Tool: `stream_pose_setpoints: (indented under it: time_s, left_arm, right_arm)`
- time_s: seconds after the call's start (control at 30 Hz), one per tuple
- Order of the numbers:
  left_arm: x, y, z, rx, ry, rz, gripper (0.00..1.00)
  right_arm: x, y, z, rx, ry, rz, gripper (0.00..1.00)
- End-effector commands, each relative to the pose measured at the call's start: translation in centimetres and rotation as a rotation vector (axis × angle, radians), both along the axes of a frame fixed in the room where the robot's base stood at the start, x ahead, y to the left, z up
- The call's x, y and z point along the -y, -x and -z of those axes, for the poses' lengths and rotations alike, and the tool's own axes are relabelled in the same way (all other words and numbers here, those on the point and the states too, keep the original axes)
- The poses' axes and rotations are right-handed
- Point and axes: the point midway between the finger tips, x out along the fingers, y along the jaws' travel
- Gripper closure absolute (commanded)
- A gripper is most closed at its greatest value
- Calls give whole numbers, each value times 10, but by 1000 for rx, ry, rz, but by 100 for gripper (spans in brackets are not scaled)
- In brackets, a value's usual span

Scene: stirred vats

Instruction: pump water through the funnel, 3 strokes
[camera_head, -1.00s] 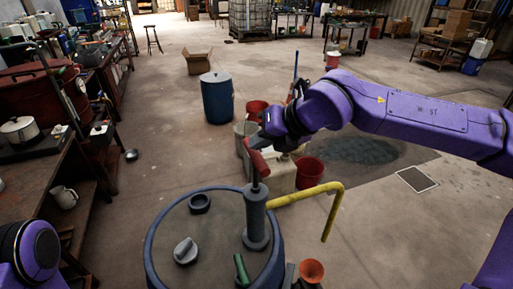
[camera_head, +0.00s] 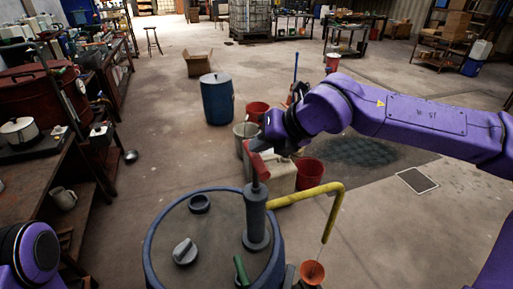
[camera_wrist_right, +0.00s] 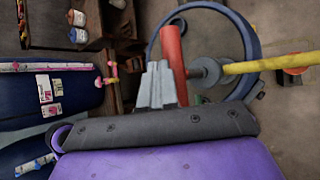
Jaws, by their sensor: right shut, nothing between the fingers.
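A blue-rimmed vat (camera_head: 220,226) with a grey lid stands in front of me. A grey hand pump (camera_head: 256,212) rises from the lid, with a red handle (camera_head: 258,162) on top and a yellow spout (camera_head: 335,205) bending down to the right. A thin stream runs from the spout's end toward an orange funnel (camera_head: 312,271). My right gripper (camera_head: 266,140) is shut and empty, beside the red handle. In the right wrist view, its fingers (camera_wrist_right: 160,85) are together against or very near the handle (camera_wrist_right: 173,62); contact is unclear. My left gripper is out of view.
A black ring (camera_head: 200,203), a grey knob (camera_head: 185,251) and a green handle (camera_head: 241,270) are on the vat top. Red buckets (camera_head: 309,173) and a pale container stand behind the pump. A workbench (camera_head: 60,165) lines the left. Floor beyond is mostly open.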

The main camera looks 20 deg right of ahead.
Motion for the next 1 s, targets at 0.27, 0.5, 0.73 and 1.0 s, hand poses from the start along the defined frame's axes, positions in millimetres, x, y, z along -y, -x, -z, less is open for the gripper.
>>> stream_pose_setpoints:
  time_s: [0.27, 0.5, 0.73, 1.0]
  left_arm:
    - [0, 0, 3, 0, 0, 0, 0]
    - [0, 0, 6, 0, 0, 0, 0]
    - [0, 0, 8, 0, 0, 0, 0]
    - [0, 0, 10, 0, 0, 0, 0]
  right_arm:
    - [0, 0, 5, -2, 0, 0, 100]
    - [0, 0, 8, -2, 0, 0, 100]
    - [0, 0, 11, -2, 0, 0, 100]
    - [0, 0, 14, -3, 0, 0, 100]
